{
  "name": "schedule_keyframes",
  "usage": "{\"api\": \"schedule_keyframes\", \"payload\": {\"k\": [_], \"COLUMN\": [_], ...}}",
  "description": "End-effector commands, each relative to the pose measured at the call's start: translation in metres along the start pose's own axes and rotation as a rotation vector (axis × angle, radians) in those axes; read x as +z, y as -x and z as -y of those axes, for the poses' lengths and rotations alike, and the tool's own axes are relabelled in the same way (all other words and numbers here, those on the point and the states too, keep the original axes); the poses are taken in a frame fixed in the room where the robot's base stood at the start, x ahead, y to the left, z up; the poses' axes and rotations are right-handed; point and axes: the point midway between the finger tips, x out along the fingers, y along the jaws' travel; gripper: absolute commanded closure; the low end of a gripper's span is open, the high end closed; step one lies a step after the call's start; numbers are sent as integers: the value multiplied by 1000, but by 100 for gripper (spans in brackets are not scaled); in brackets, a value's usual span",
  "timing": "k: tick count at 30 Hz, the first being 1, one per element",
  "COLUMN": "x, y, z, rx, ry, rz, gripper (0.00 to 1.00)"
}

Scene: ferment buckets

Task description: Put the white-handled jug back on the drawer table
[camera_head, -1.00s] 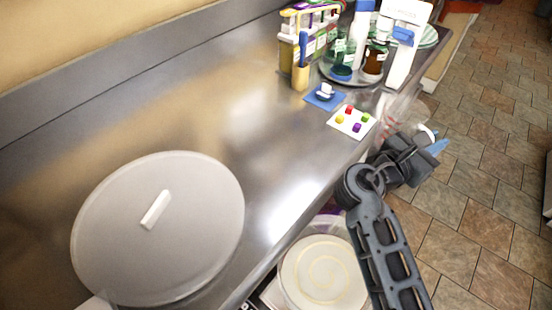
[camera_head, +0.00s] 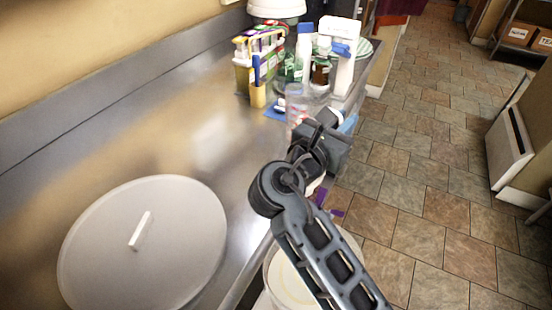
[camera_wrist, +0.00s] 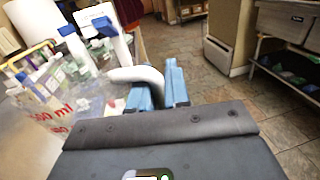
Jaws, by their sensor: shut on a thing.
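The white-handled jug is clear with red print; its body (camera_wrist: 62,100) fills the left of the wrist view, and its white handle (camera_wrist: 136,75) reaches toward my blue fingertips. My gripper (camera_wrist: 164,85) is shut on the handle. In the head view the jug (camera_head: 298,104) is faint and see-through at the counter's front edge, with my gripper (camera_head: 344,126) at its right. Whether the jug touches the counter is unclear. A grey unit with a labelled drawer front (camera_wrist: 284,24) stands at the upper right of the wrist view; I cannot tell if it is the drawer table.
The steel counter (camera_head: 120,140) holds a large round lid (camera_head: 165,250), a bottle carrier (camera_head: 258,55) and several bottles behind the jug. A pale bucket (camera_head: 290,285) is below the counter edge. Tiled floor (camera_head: 420,170) is open to the right. A white panel (camera_head: 508,148) stands there.

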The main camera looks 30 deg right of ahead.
Motion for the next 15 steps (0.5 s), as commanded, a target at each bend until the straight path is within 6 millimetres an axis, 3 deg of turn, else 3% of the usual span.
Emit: {"api": "schedule_keyframes", "payload": {"k": [9, 15], "x": [-40, -56], "y": [38, 53], "z": [-56, -78], "rx": [2, 1], "ry": [2, -1], "rz": [0, 0], "gripper": [100, 100]}}
